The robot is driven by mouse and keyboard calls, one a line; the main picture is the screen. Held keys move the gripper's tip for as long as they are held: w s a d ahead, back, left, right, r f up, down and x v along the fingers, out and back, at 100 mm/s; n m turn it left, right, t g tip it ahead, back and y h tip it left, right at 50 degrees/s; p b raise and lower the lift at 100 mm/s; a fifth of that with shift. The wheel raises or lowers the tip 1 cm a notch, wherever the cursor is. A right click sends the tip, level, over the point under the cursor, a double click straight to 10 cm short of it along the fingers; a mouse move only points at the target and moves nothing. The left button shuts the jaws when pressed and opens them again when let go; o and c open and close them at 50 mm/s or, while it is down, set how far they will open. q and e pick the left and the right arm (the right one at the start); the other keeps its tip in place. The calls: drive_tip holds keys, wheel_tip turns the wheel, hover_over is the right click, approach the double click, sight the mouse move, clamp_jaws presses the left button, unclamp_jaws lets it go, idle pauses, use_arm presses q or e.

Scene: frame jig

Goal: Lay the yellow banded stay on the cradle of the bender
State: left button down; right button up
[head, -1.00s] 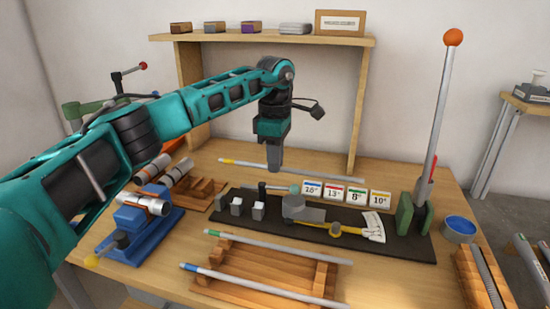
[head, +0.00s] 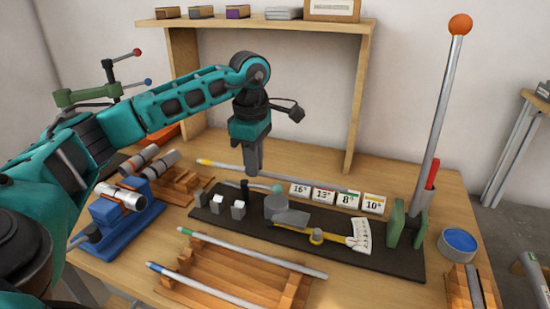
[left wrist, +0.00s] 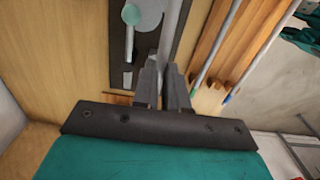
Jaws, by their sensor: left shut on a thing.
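The yellow banded stay (head: 225,166) is a thin grey tube with a yellow band near its left end. My left gripper (head: 253,172) points down and is shut on it, behind the bender; its height above the bench is hard to tell. In the left wrist view the tube (left wrist: 174,35) runs up from between my fingertips (left wrist: 164,75). The bender (head: 290,240) has a dark base plate with small blocks (head: 238,210), a round grey die, a yellow pointer with a white scale, and a tall orange-knobbed lever (head: 437,120). Which part is the cradle is unclear. My right gripper is out of view.
Number cards (head: 323,195) stand along the bender's back edge, close to the stay. A wooden rack (head: 235,262) in front holds green-banded and blue-banded stays. Shelf posts rise behind.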

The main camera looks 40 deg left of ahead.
use_arm(q)
drive_tip(key=shift+s+f, duration=0.2)
drive_tip(key=shift+f, duration=0.8)
wheel_tip(320, 180, down, 5)
drive_tip(key=shift+f+b, duration=0.2)
drive_tip(key=shift+b, duration=0.7)
drive_tip(key=shift+f+b, duration=0.95)
drive_tip(key=shift+f, duration=0.5)
drive_tip(key=c, duration=1.1)
unclamp_jaws()
drive_tip(key=shift+r, duration=0.1)
wheel_tip(320, 180, up, 11)
drive_tip(key=shift+r+p, duration=0.2)
drive_tip(key=shift+p, duration=0.1)
drive_tip(key=shift+r, duration=0.7)
